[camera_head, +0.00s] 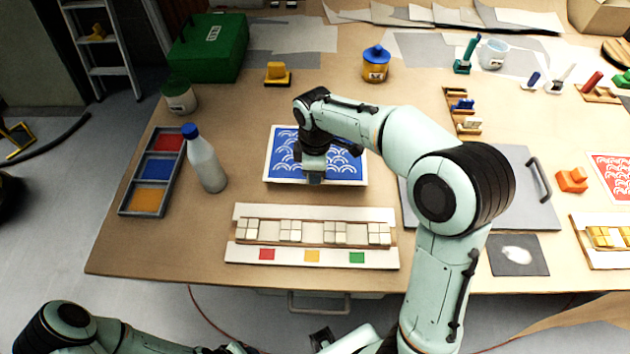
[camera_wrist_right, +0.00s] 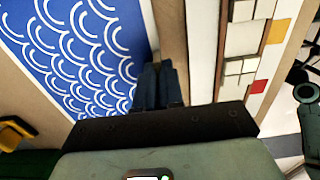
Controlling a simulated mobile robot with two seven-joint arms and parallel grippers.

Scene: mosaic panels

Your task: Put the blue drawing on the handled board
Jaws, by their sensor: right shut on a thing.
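The blue drawing (camera_head: 283,160), a white-bordered panel with white wave arcs, lies at the middle of the table. It fills the left of the right wrist view (camera_wrist_right: 75,50). My right gripper (camera_head: 314,175) points down at the drawing's near edge; its fingers (camera_wrist_right: 158,86) are close together, shut on that edge. The grip itself is partly hidden. The handled board (camera_head: 526,205), a flat grey plate with a dark handle (camera_head: 540,178) on its right, lies to the right, partly hidden behind my right arm. My left arm is low at the bottom left; its fingers cannot be made out.
A tile rack (camera_head: 312,258) lies just in front of the drawing. A white bottle (camera_head: 205,162) and a three-colour tray (camera_head: 127,200) stand left. A blue-lidded jar (camera_head: 376,68) stands behind. An orange block (camera_head: 572,180) and red drawing (camera_head: 612,172) lie right of the board.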

